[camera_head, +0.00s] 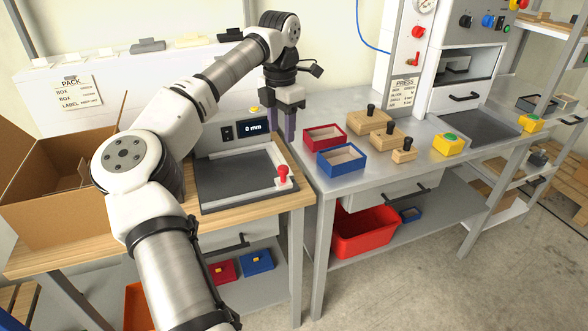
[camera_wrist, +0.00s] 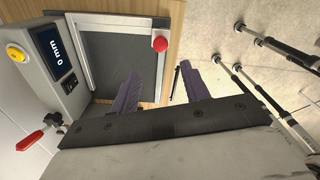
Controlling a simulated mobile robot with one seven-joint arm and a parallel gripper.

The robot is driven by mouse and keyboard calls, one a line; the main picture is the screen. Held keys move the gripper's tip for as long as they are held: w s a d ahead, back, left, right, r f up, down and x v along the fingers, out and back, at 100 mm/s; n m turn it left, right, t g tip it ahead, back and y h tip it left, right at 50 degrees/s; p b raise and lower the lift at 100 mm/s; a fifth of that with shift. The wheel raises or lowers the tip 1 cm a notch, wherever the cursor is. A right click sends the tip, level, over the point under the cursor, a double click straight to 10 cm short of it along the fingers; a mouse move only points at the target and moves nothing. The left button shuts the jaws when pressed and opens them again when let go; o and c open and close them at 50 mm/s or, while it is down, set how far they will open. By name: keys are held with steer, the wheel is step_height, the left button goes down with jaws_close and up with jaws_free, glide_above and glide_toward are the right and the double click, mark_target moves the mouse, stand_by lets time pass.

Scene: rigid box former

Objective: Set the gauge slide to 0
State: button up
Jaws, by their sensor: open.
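The gauge (camera_head: 240,165) is a grey unit with a dark flat bed on the wooden table, and its display (camera_head: 253,128) reads 0 mm. The display also shows in the wrist view (camera_wrist: 63,62). A red knob (camera_head: 283,173) stands on a pale block at the right front of the bed; it also shows in the wrist view (camera_wrist: 160,44). My gripper (camera_head: 282,132) is open with two purple fingers, above the right rear of the gauge. In the wrist view my gripper (camera_wrist: 160,84) is empty and apart from the knob.
A yellow button (camera_wrist: 16,53) and a red lever (camera_wrist: 30,140) are on the gauge housing. An open cardboard box (camera_head: 50,190) stands left. A red tray (camera_head: 325,137), a blue tray (camera_head: 341,160) and wooden blocks (camera_head: 369,122) lie on the metal bench right of the gauge.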

mark_target(283, 167)
step_height(283, 167, down, 13)
steer(key=shift+d+r+p, duration=0.1)
steer(key=shift+p, duration=1.05)
jaws_close()
